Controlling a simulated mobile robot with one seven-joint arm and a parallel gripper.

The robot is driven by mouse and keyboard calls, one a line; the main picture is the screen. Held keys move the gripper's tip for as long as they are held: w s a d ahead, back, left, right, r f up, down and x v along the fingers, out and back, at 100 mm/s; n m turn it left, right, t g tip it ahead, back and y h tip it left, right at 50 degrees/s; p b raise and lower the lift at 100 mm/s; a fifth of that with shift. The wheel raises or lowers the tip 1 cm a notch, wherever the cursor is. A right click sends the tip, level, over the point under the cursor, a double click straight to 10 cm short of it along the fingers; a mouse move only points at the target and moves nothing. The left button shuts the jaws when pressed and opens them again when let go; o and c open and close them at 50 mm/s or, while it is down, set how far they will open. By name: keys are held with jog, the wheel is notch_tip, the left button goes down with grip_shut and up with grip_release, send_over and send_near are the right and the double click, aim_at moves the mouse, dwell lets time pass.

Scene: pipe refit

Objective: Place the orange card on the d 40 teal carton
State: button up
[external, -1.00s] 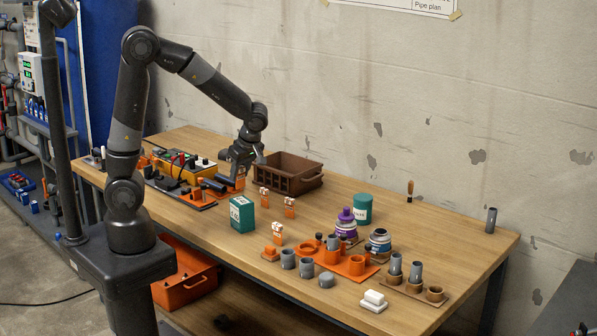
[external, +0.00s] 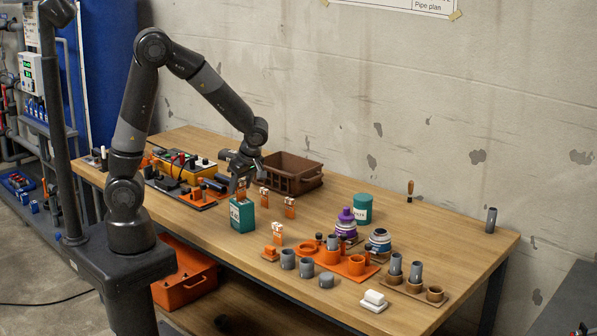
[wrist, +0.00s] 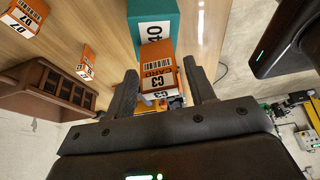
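The orange card (wrist: 158,68), marked C3 with a barcode, sits between the two fingers of my gripper (wrist: 164,80) in the wrist view. My gripper looks shut on it. In the external view my gripper (external: 241,184) is low over the teal carton, and the card shows as a small orange patch under it. The teal carton (external: 242,215) stands upright on the table. In the wrist view the carton (wrist: 172,18) lies just beyond the card, with a white label reading 40. Whether the card touches the carton top I cannot tell.
Two orange-and-white cards (external: 264,196) (external: 290,207) stand right of the carton, and another (external: 278,233) stands in front of it. A brown crate (external: 290,181) is behind. A round teal tin (external: 363,209) and orange pipe holder (external: 355,266) are further right.

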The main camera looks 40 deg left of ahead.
jog(key=shift+o, duration=0.6)
jog(key=shift+r, duration=0.3)
jog(key=v, duration=1.1)
jog(key=s+a+r+m+t+h, duration=0.2)
jog(key=s+a+m, duration=0.4)
jog(key=m, duration=0.3)
jog(key=s+a+r+m+t+h, duration=0.2)
jog(key=s+a+r+m, duration=0.3)
jog(key=a+m, duration=0.4)
jog(key=shift+s+r+t, duration=0.25)
jog(key=shift+s+t, duration=0.25)
jog(key=shift+t, duration=0.3)
jog(key=shift+o, duration=0.4)
